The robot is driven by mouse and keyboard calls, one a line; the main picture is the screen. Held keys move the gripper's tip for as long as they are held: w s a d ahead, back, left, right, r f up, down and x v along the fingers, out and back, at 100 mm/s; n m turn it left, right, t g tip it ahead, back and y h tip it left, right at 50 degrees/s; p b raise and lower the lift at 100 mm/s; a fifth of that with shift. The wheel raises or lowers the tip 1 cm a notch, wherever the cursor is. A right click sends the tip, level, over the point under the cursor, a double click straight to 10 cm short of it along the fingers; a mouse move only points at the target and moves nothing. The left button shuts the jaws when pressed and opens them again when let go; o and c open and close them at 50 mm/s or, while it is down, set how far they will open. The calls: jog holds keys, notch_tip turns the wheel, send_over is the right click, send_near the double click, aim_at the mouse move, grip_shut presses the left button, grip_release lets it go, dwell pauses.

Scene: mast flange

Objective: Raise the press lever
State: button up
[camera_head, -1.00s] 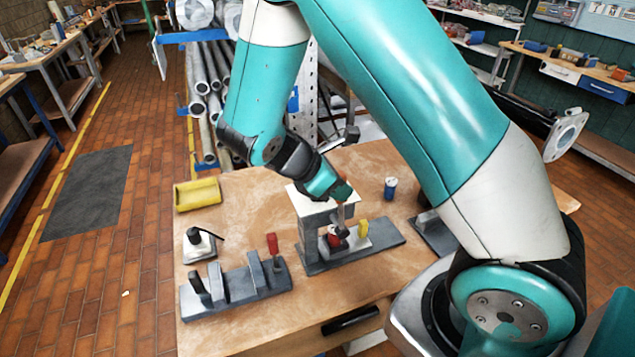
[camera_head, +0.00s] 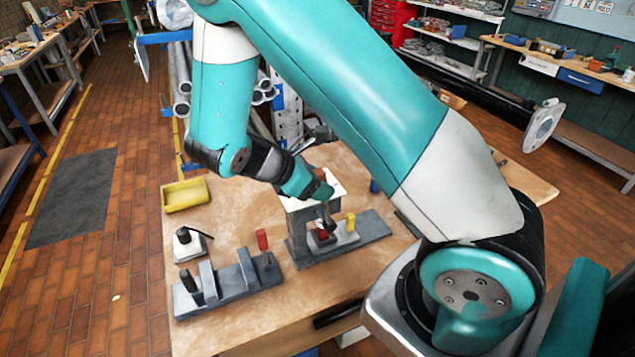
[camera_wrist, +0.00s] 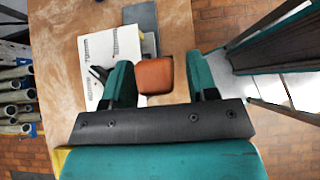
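The press (camera_head: 298,240) stands on the table, a grey frame with a pale top plate (camera_head: 296,203) that also shows in the wrist view (camera_wrist: 105,50). A red part and a yellow block (camera_head: 351,221) sit low at its front. My gripper (camera_head: 326,196) is at the right side of the press top. In the wrist view, an orange-brown block (camera_wrist: 154,74), apparently the lever's grip, lies between my two teal fingers (camera_wrist: 160,82). The fingers are apart, with a gap at its right; the left finger is very close, contact unclear. The lever's arm is mostly hidden.
A grey fixture with a red handle (camera_head: 262,240) stands front left on the table (camera_head: 235,325). Behind it are a small dark-handled device (camera_head: 187,245) and a yellow tray (camera_head: 186,195). A pipe rack (camera_head: 180,85) stands beyond. The table's middle left is clear.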

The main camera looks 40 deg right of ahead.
jog(key=v, duration=1.7)
jog(key=shift+r+b, duration=0.2)
jog(key=shift+b, duration=0.25)
jog(key=shift+w, duration=0.1)
jog(key=s+f+m+t+y+b, duration=0.3)
jog(key=s+f+y+b, duration=0.3)
jog(key=b, duration=0.3)
jog(key=s+a+f+m+y+b, duration=0.1)
jog(key=s+a+m+y+b, duration=0.1)
jog(key=s+a+y, duration=0.2)
jog(key=s+a+f+m+y+b, duration=0.1)
jog(key=s+a+m+y+b, duration=0.1)
jog(key=s+a, duration=0.3)
jog(key=s+y+b, duration=0.1)
jog(key=s, duration=0.3)
jog(key=shift+s+a+f+y, duration=0.3)
jog(key=shift+a+y, duration=0.1)
